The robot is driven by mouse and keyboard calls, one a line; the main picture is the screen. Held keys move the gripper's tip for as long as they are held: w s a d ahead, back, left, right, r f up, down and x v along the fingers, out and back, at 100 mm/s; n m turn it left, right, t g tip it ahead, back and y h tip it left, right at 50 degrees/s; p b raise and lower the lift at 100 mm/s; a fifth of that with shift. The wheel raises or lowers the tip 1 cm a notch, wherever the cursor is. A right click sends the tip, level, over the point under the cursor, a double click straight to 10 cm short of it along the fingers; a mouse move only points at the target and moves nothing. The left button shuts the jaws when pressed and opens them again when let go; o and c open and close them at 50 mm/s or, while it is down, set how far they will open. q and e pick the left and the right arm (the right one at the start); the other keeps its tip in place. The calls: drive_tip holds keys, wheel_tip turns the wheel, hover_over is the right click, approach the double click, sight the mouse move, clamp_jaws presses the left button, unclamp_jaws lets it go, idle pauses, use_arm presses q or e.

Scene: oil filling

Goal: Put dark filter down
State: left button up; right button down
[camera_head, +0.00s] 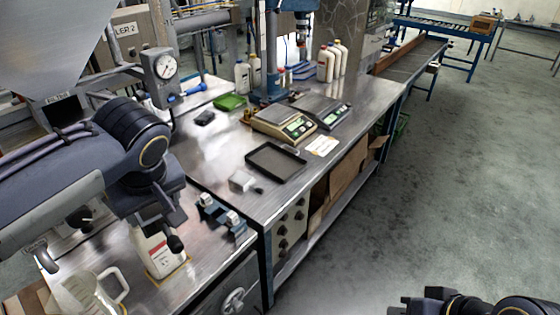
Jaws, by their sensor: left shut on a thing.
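My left gripper (172,216) reaches down from the left over the near bench, in front of a white bottle (150,254). It is shut on a small dark rounded thing, seemingly the dark filter (175,244), at its fingertips. The filter shows in front of the bottle's side; I cannot tell whether they touch. My arm and gripper hide the bottle's top. My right gripper (424,306) is only partly in view at the bottom right edge, over the floor; its fingers cannot be made out clearly.
A clear measuring jug (85,294) stands at the lower left. Blue fixtures (226,216) sit right of the bottle. A black tray (275,175), a small pale block (241,181) and two scales (284,122) (323,108) occupy the steel bench (207,162). The floor at right is clear.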

use_arm(q)
drive_tip(key=w+d+f+m+h, duration=0.1)
drive_tip(key=w+f+m, duration=0.2)
drive_tip(key=f, duration=1.1)
drive_tip(key=w+d+f+m+t+h, duration=0.1)
drive_tip(key=w+f+m, duration=0.2)
drive_tip(key=f, duration=1.2)
drive_tip(key=shift+f+m+h, duration=0.3)
drive_tip(key=shift+m+h, duration=0.1)
drive_tip(key=shift+m, duration=0.6)
drive_tip(key=shift+d+r, duration=0.1)
